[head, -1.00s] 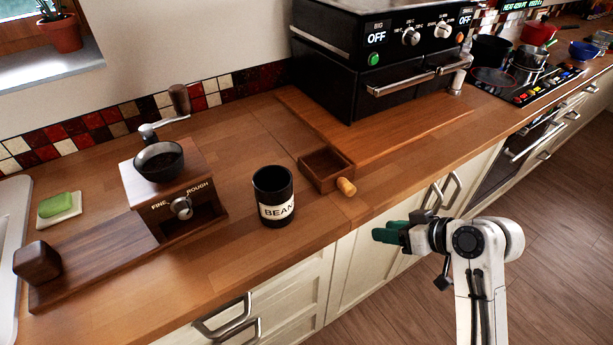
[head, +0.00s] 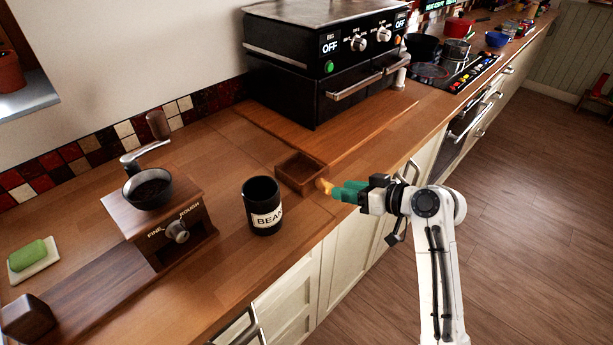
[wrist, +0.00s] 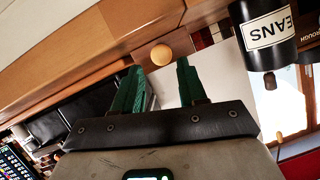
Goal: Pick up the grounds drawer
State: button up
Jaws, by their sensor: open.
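The grounds drawer (head: 290,181) is a small open-topped wooden box on the worktop, with a round pale knob (head: 324,186) facing the front edge. In the head view, my gripper (head: 338,191) has green fingers pointing left at the knob, very close to it. In the wrist view, the knob (wrist: 161,54) shows just beyond and between the tips of my open gripper (wrist: 159,68). The fingers look apart from the knob, and nothing is held. Whether a finger touches it in the head view is hard to tell.
A black beans mug (head: 261,205) stands just left of the drawer. The grinder (head: 165,222) with its bowl and crank is farther left. A black oven (head: 325,60) stands behind on a raised wooden board. The front worktop edge is close below the drawer.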

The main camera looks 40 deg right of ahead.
aim_at(331, 185)
jog(key=p+x, duration=0.1)
jog(key=x, duration=0.3)
jog(key=shift+w+a+r, duration=0.1)
jog(key=shift+a, duration=0.05)
jog(key=shift+w+f, duration=0.3)
jog(key=shift+w, duration=0.15)
jog(key=shift+c, duration=0.4)
grip_shut()
jog(key=shift+r, duration=0.1)
jog(key=shift+r, duration=0.55)
jog(key=s+d+r+b, duration=0.1)
jog(key=s+d+r, duration=0.3)
jog(key=s+r, duration=0.7)
jog(key=v, duration=0.2)
jog(key=shift+s+a, duration=0.2)
jog(key=shift+s, duration=0.1)
